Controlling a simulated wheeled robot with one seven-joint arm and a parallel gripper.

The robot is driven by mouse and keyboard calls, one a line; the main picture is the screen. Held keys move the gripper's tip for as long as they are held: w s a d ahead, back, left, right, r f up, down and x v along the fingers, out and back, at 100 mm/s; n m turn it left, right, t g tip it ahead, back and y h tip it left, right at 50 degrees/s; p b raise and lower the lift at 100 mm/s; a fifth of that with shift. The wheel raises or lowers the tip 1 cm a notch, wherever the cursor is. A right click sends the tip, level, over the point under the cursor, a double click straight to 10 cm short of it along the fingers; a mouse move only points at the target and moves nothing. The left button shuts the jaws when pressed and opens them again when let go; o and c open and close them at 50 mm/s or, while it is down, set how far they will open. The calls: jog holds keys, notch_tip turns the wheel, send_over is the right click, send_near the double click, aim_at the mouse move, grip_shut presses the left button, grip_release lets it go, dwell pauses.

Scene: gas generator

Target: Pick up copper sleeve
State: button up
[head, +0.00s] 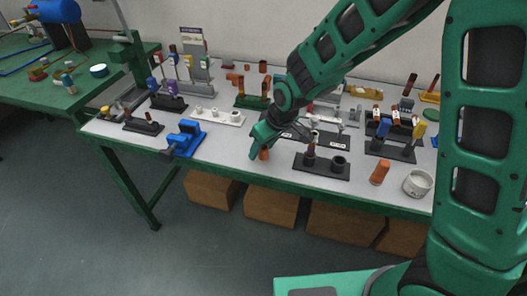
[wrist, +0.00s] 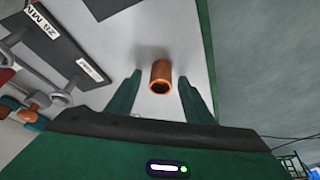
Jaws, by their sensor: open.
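The copper sleeve (wrist: 160,76) is a short orange-brown tube with an open end, on the light table top in the wrist view. It lies between and a little beyond the two open green fingers of my gripper (wrist: 157,97), with a gap on each side. In the head view my gripper (head: 258,146) points down at the front part of the table, and the copper sleeve (head: 263,155) shows just beside its fingers, partly hidden. The gripper is empty.
A black stand with cylinders (head: 322,166) is to the right of the gripper. A blue vise (head: 186,138) is to the left. An orange cylinder (head: 379,172) and a white cup (head: 418,183) stand at the right. The table's green front edge (head: 220,172) is close.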

jog(key=shift+c, duration=0.4)
jog(key=c, duration=0.9)
jog(key=shift+r, duration=0.1)
